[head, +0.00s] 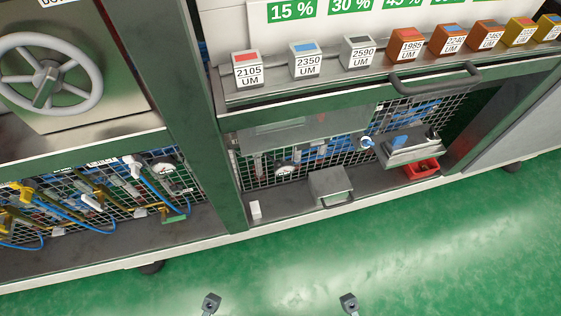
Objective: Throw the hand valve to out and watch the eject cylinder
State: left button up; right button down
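A grey unit with a blue part on top (398,141) sits on the right of the lower shelf, in front of the mesh. A small round blue-and-white fitting (366,142) is just to its left. I cannot tell for sure which of these is the hand valve or the eject cylinder, and no "out" marking is readable. My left gripper (211,303) and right gripper (348,302) show only as small grey tips at the bottom edge, over the floor. Both are far from the shelf and touch nothing. Whether their fingers are open is not visible.
A large grey handwheel (45,75) is on the left cabinet. A grey box (330,186), a white block (256,210) and a red tray (420,168) are on the lower shelf. Several labelled blocks line the upper ledge above a dark handle (435,80). Green floor (270,275) is clear.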

aim_at(277, 164)
jog(key=i+l, duration=0.15)
jog(key=l, duration=0.2)
jog(key=i+l, duration=0.1)
jog(key=l, duration=0.25)
jog(key=i+l, duration=0.15)
jog(key=l, duration=0.15)
jog(key=i+l, duration=0.15)
jog(key=l, duration=0.2)
jog(key=i+l, duration=0.1)
jog(key=l, duration=0.25)
jog(key=i+l, duration=0.15)
jog(key=l, duration=0.2)
